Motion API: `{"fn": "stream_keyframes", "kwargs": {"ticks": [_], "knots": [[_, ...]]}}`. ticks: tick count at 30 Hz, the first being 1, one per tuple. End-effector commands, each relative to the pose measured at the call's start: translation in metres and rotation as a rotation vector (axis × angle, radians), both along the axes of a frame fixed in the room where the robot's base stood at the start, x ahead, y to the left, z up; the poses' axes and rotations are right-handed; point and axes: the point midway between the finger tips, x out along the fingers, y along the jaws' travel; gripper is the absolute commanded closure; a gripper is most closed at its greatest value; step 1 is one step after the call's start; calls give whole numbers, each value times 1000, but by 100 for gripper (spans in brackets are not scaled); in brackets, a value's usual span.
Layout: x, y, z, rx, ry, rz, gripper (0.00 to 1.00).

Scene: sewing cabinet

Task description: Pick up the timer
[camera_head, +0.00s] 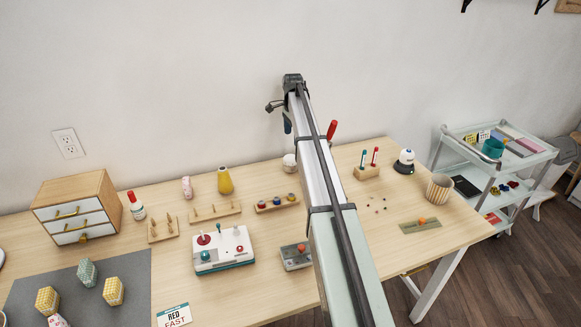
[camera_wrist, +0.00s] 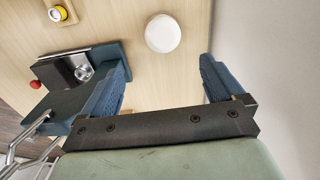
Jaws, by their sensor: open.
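A small round white object (camera_head: 289,162), which looks like the timer, stands at the back of the table, just left of my arm. In the wrist view a plain white round top (camera_wrist: 163,33) appears to be the same object; no dial markings can be read. My gripper (camera_wrist: 163,68) is open, with its two blue fingers spread wide and nothing between them. The white top lies beyond the fingertips, roughly centred between them and apart from both. In the head view the arm hides most of the gripper.
A dark machine (camera_wrist: 72,68) with a red knob sits close to the left finger; its red handle (camera_head: 332,129) shows beside my arm. The wall (camera_wrist: 262,70) is close on the right. A spool tray (camera_head: 277,203) and game controller (camera_head: 222,248) stand nearer the front.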

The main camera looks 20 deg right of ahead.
Motion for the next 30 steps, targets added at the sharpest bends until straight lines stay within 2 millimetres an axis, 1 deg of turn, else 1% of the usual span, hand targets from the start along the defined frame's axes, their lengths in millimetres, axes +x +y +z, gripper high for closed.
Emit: {"fn": "stream_keyframes", "kwargs": {"ticks": [6,9,13,17,20,30], "knots": [[3,0,0,2,-5,237,5],[3,0,0,1,-6,316,5],[3,0,-1,1,-6,364,5],[3,0,-9,2,-5,371,5],[2,0,-20,2,-4,370,5],[3,1,-75,2,-4,369,5]]}}
